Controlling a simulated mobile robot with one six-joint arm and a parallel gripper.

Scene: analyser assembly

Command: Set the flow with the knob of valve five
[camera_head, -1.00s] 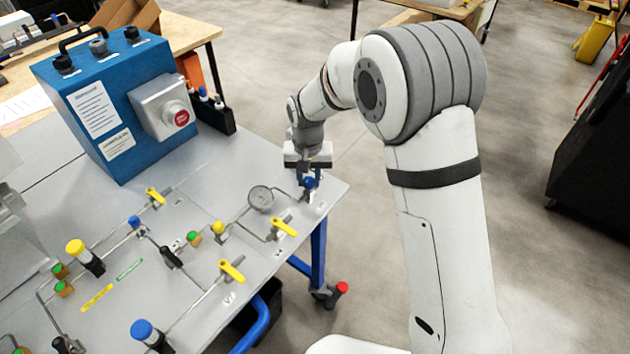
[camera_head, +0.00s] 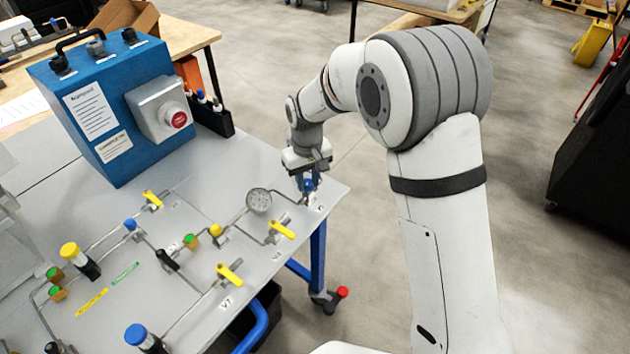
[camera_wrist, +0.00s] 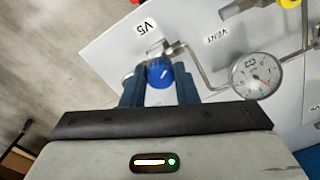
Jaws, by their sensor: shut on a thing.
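The knob of valve five (camera_wrist: 159,73) is a blue round knob at the edge of the grey panel, beside the printed label V5 (camera_wrist: 145,27) in the wrist view. My gripper (camera_wrist: 160,88) has its two dark blue fingers on either side of the knob and is shut on it. In the head view my gripper (camera_head: 307,182) points down at the panel's far right corner, and it mostly hides the knob there. A thin pipe runs from the valve to a round pressure gauge (camera_wrist: 255,75).
The gauge (camera_head: 259,201) stands close to my gripper. Yellow lever valves (camera_head: 281,229) and other pipework cover the grey panel (camera_head: 235,165). A blue box (camera_head: 105,110) with a red button (camera_head: 179,120) stands at the back left. Open floor lies right of the panel.

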